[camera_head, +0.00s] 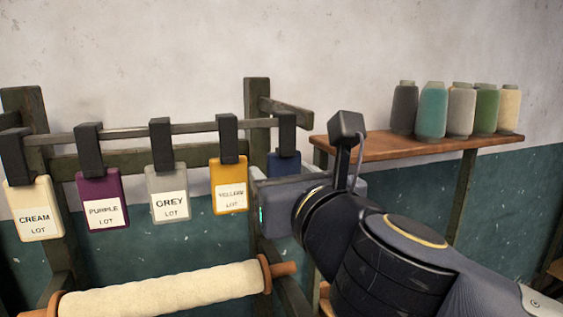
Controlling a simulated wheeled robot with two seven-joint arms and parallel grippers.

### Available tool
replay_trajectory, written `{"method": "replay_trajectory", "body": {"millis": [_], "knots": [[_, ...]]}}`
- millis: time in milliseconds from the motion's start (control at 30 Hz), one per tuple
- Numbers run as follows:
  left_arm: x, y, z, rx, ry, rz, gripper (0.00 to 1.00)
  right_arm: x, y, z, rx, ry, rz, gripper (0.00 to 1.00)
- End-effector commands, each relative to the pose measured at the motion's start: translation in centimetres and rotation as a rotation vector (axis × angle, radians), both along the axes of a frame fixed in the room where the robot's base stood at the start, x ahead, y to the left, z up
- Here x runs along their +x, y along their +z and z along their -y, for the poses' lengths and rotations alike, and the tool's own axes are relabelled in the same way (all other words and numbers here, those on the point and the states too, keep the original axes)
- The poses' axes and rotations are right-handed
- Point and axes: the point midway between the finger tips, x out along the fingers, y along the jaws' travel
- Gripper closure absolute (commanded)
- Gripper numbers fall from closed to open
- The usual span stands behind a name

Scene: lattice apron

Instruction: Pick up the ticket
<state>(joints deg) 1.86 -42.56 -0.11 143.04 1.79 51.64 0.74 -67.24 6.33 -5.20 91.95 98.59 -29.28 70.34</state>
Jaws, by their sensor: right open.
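Several tickets hang in black clips from a wooden rail: a cream one (34,209), a purple one (102,199), a grey one (169,194) and a yellow one (229,186), each lettered with its colour and "LOT". A blue ticket (284,164) hangs at the right end. Its lower part is hidden behind my right gripper (285,198), so no lettering shows. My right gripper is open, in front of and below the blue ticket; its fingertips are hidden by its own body. I cannot tell whether it touches the ticket. My left gripper is not in view.
A cream fabric roll (165,290) on a wooden bar lies below the tickets. A dark wooden post (256,110) stands behind the rail near my right gripper. A wooden shelf (400,149) at right holds several thread cones (432,110). The wall is close behind.

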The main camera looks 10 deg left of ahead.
Motion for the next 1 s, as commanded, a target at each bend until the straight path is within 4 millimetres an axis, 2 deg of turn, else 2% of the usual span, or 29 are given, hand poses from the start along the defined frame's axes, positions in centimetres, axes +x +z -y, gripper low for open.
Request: {"method": "replay_trajectory", "body": {"millis": [33,200,433,467,700,1000], "knots": [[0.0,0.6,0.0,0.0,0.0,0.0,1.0,0.7,0.3,-0.5,-0.003,-0.001,-0.001,0.47],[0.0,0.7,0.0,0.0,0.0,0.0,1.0,2.1,0.2,-1.4,0.0,0.0,0.001,0.47],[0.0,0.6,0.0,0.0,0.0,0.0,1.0,2.2,0.1,-1.4,0.0,0.0,0.001,0.47],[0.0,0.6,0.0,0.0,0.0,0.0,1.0,2.2,0.1,-1.4,0.0,0.0,0.001,0.49],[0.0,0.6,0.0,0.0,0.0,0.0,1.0,2.2,0.1,-1.4,0.0,0.0,0.001,0.8],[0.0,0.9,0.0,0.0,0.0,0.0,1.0,2.2,0.3,-1.4,0.0,0.0,0.001,0.81]]}}
